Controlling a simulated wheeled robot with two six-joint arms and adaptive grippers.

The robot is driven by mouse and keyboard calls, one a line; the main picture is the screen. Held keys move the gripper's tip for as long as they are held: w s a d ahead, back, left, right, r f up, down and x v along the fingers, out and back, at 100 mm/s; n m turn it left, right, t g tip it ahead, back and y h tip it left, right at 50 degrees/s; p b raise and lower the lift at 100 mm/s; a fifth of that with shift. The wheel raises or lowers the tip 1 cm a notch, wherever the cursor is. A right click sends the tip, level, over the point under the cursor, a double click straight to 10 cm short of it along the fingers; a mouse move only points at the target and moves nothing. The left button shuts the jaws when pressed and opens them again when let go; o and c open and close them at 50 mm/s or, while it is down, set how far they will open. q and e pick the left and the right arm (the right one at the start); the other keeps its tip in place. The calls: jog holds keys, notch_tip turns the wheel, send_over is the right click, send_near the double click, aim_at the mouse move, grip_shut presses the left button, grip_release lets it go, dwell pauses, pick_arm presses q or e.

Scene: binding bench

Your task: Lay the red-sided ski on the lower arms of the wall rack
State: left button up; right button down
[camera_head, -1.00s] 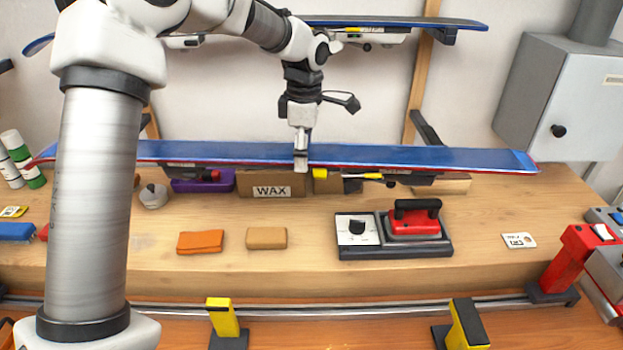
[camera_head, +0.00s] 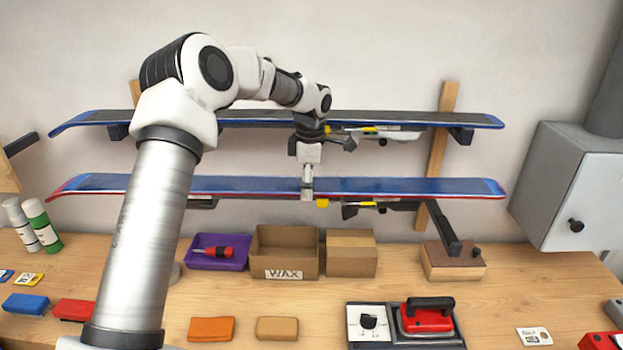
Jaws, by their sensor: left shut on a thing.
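My left gripper (camera_head: 307,189) is shut on the red-sided ski (camera_head: 400,188) near its middle. The ski has a blue top, a red lower edge and a binding hanging underneath. It is level, base up, in front of the wall rack. The rack's right lower arm (camera_head: 441,229) shows below the ski, pointing forward; a gap shows between its front end and the ski in the picture. The left lower arm is mostly hidden behind the ski and my arm. Another blue ski (camera_head: 400,118) lies on the upper arms (camera_head: 461,136). My right gripper is out of view.
On the bench below stand a WAX box (camera_head: 284,252), a plain cardboard box (camera_head: 350,253), a purple tray (camera_head: 216,263) and a red iron (camera_head: 427,315). A grey cabinet (camera_head: 570,185) is on the wall, close to the ski's right end. Spray cans (camera_head: 40,225) stand at left.

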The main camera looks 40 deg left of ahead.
pick_arm(q)
notch_tip(320, 180, down, 11)
jog(key=shift+f, duration=0.15)
dwell(0.8)
jog(key=shift+f, duration=0.2)
dwell(0.4)
jog(key=o, duration=1.6)
jog(key=shift+d, duration=0.1)
jog(key=shift+f, duration=0.1)
jog(key=r, duration=1.2)
jog(key=shift+w+d+r, duration=0.15)
jog(key=shift+d, duration=0.15)
